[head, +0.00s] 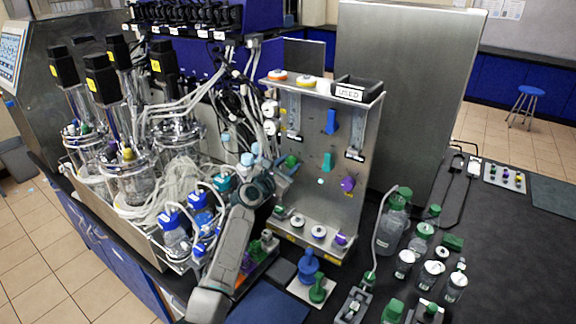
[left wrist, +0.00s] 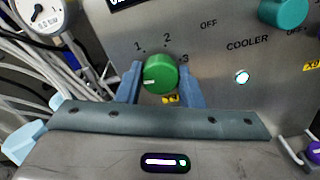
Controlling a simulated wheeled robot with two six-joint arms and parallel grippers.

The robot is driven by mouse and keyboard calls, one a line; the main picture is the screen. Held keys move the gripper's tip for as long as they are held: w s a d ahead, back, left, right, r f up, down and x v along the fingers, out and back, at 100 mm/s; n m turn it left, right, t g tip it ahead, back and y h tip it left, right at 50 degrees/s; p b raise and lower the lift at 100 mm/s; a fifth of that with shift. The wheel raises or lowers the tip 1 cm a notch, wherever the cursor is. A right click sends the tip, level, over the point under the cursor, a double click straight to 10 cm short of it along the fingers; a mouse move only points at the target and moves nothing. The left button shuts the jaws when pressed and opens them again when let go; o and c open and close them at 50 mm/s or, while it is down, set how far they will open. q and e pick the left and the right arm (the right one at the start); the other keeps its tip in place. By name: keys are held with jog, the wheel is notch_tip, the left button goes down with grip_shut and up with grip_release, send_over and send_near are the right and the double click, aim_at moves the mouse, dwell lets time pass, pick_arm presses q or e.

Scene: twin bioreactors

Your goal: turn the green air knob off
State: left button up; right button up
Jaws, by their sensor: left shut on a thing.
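The green knob (left wrist: 161,72) sits on a grey metal panel, with the marks 1, 2 and 3 around its upper side. A short pale mark shows on the knob's left part. My left gripper (left wrist: 158,80) is shut on the knob, one blue-grey finger on each side. In the head view the green knob (head: 291,160) is at the left part of the upright panel (head: 312,205), and my left gripper (head: 282,174) reaches it from the lower left. My right gripper is not in view.
A teal knob (head: 328,162), a blue handle (head: 331,122) and a purple knob (head: 347,184) share the panel. Glass vessels with tubing (head: 128,170) crowd the left. Bottles with green caps (head: 395,218) stand at the right. A pressure gauge (left wrist: 42,14) is left of the knob.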

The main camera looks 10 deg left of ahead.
pick_arm(q)
jog(key=shift+n, duration=1)
jog(key=o, duration=1)
jog(key=shift+s+a+f, duration=0.1)
jog(key=shift+s+a, duration=0.1)
jog(key=shift+s, duration=0.25)
jog(key=b+v, duration=0.2)
jog(key=v, duration=0.7)
jog(key=shift+s, duration=0.4)
jog(key=shift+a, duration=0.15)
